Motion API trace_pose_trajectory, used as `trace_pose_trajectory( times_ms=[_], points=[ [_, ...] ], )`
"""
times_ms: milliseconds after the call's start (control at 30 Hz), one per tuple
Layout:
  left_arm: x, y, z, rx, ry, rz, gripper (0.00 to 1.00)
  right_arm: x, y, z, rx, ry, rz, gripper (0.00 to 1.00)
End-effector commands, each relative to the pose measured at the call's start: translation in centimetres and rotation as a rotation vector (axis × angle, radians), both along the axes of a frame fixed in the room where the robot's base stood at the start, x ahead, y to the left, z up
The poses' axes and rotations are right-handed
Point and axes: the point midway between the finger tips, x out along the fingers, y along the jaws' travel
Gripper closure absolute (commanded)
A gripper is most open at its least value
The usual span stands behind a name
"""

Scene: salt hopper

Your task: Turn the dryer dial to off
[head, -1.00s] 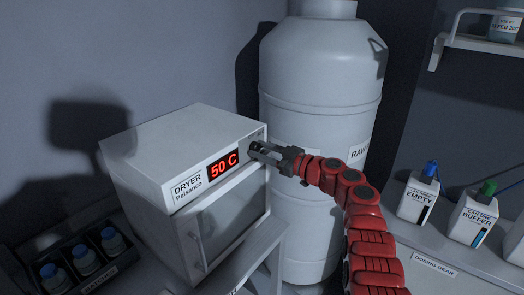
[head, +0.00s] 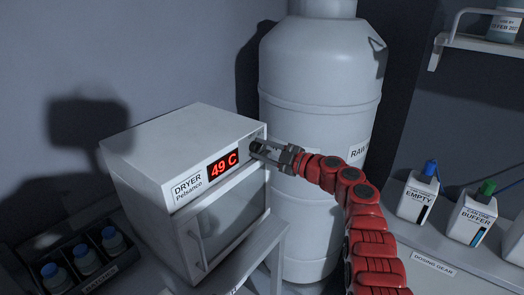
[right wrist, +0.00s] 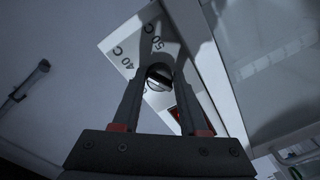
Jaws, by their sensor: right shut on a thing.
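The white dryer (head: 190,150) stands at the left in the head view, its red display (head: 223,164) reading 49 C. My right gripper (head: 258,149) reaches the right end of its front panel and is shut on the dark dial. In the right wrist view the round dial (right wrist: 158,77) sits between the fingertips of my right gripper (right wrist: 160,76), mostly covered by them. Marks for 50 C and 40 C show on the panel above it. The off mark and the dial's exact setting cannot be made out. My left gripper is not in view.
A large white tank (head: 318,80) stands right behind my right gripper. A rack of blue-capped bottles (head: 85,262) is at the lower left. The bottles marked EMPTY (head: 416,200) and BUFFER (head: 472,218) stand on the right counter.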

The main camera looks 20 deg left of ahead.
Motion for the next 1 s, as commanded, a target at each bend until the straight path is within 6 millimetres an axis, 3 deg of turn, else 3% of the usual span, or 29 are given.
trace_pose_trajectory(
  times_ms=[1000],
  points=[
    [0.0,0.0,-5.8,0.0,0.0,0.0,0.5,0.0,0.0,0.0,-0.314,-0.875,0.0,1.0]
  ],
)
